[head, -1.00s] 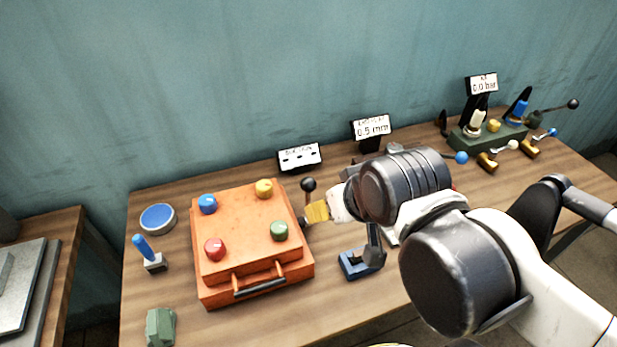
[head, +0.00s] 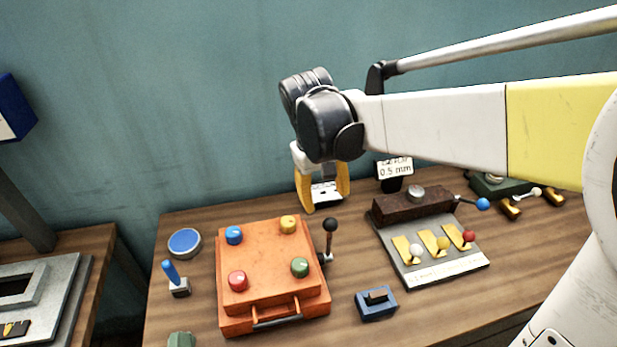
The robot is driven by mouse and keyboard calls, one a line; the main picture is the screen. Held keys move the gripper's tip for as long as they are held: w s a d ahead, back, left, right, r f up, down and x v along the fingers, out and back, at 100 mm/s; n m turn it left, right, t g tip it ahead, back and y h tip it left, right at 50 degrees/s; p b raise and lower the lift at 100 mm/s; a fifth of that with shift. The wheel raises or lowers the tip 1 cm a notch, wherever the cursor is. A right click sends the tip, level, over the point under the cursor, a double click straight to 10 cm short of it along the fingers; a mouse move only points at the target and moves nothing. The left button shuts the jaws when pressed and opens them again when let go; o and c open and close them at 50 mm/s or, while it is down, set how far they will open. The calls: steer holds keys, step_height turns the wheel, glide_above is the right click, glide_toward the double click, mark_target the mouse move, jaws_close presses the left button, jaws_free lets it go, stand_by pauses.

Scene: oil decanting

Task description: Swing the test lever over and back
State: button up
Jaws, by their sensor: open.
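The orange box (head: 263,262) stands on the wooden table. My gripper (head: 326,207) is open and empty, with yellow fingers pointing down. In the picture it is just above the lever knob, and it appears apart from it. Its fingers frame a small display sign (head: 325,193) behind and partly hide it.
Right of the lever is a grey plate (head: 420,275) with several yellow tabs and a brown block (head: 410,205) with a blue-knobbed lever. A blue block (head: 376,304) lies in front. A blue-handled joystick (head: 173,275) and a round blue dish (head: 184,243) stand left. My arm covers the upper right.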

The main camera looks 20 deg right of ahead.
mark_target(329, 219)
steer(key=f+b, duration=0.1)
steer(key=f, duration=0.2)
steer(key=d+f+b, duration=0.1)
steer(key=f, duration=0.3)
steer(key=w+d+f+b, duration=0.1)
steer(key=f, duration=0.3)
steer(key=shift+a+r, duration=0.1)
steer(key=shift+c, duration=0.4)
jaws_close()
